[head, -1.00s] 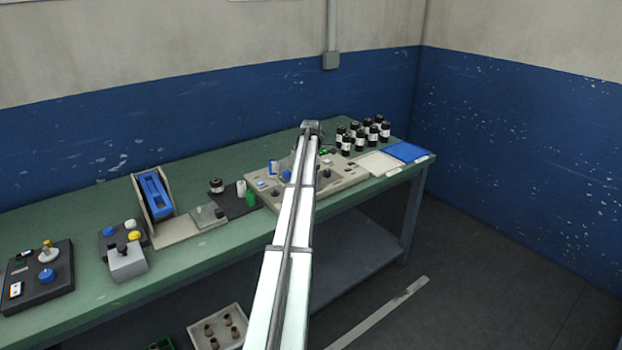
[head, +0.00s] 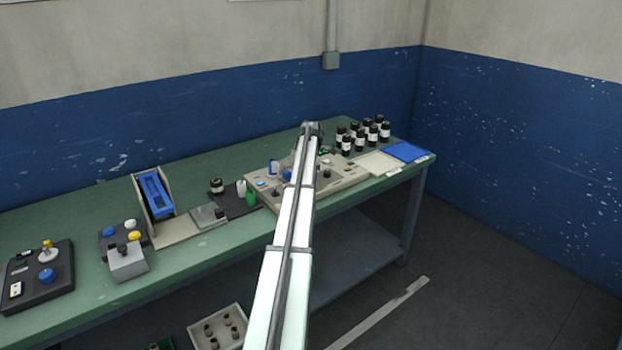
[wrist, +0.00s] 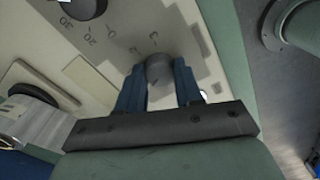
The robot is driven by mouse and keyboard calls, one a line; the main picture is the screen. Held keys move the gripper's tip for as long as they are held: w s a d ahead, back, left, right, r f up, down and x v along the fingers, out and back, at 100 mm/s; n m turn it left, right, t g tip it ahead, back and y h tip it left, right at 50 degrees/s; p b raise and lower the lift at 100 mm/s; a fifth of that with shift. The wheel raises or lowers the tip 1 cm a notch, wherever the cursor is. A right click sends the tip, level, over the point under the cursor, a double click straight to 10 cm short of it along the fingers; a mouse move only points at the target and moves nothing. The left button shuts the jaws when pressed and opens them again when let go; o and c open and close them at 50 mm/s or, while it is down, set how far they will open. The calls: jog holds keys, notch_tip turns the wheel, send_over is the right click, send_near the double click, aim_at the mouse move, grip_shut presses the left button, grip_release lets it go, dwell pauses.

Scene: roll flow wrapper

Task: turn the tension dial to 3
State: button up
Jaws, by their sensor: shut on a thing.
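The tension dial (wrist: 158,67) shows in the wrist view as a round dark grey knob on a pale panel (wrist: 125,22). Small numerals are printed beyond it, one looking like a 3; I cannot read clearly where the dial points. My gripper (wrist: 159,76) has its blue fingers on either side of the knob, shut on it. In the head view the pale machine panel (head: 348,181) sits on the green bench, and my arm covers its middle, hiding the gripper and dial.
Another dark knob (wrist: 84,7) with a numbered scale is at the wrist view's upper left. Several dark bottles (head: 372,134) stand behind the machine, with a blue tray (head: 407,151) at right. A green bottle (head: 251,197) and a blue-fronted stand (head: 154,192) are to the left.

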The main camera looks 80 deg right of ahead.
jog(key=shift+m, duration=0.3)
jog(key=m, duration=1.2)
jog(key=shift+m, duration=0.4)
jog(key=m, duration=1.3)
jog(key=shift+m, duration=0.3)
jog(key=o, duration=1)
jog(key=shift+o, duration=0.2)
